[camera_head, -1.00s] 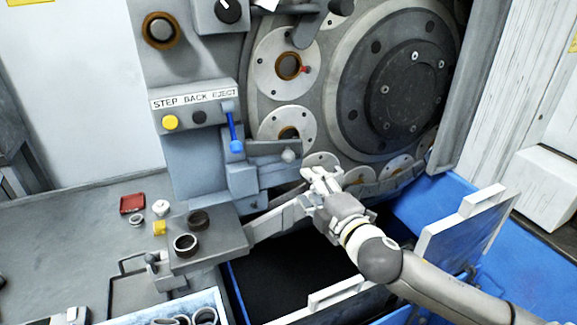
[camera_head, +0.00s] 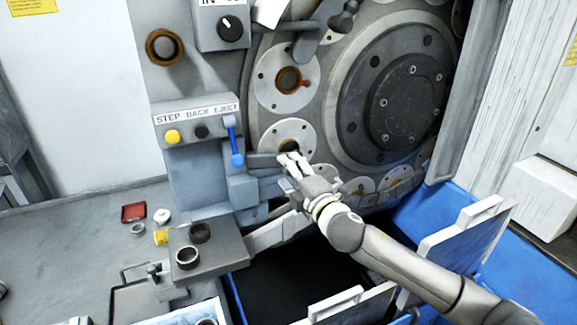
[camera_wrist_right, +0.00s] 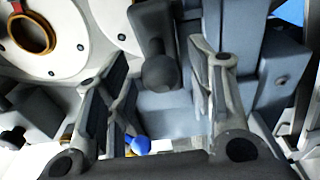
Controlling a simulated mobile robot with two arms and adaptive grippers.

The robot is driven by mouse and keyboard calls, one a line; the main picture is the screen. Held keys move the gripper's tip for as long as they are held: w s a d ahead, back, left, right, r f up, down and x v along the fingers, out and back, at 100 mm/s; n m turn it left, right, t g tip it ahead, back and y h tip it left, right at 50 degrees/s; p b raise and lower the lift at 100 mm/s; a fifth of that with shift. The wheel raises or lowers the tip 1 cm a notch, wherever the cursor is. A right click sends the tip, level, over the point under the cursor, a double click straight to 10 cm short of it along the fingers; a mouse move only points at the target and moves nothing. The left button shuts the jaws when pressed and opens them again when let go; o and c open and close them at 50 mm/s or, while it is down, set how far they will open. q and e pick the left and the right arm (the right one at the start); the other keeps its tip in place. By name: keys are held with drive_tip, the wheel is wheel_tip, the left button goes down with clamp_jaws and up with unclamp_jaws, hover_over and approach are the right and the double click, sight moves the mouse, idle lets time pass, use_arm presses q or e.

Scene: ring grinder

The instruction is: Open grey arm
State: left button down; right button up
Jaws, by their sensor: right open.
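The grey arm (camera_head: 266,160) is a short bar on the front of the machine, right of the blue lever. Its right end is hidden behind my right gripper (camera_head: 290,160). The two fingers of my right gripper (camera_wrist_right: 158,56) are open, one on each side of the knob. I cannot tell whether they touch it. My left gripper is not in view.
A blue lever (camera_head: 235,145) hangs close left of the grey arm, with yellow (camera_head: 173,137) and black buttons beside it. Below is a grey ledge (camera_head: 222,258) with dark rings. Blue bins with white flaps (camera_head: 458,250) stand below and right.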

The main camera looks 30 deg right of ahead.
drive_tip(key=shift+w, duration=0.65)
clamp_jaws()
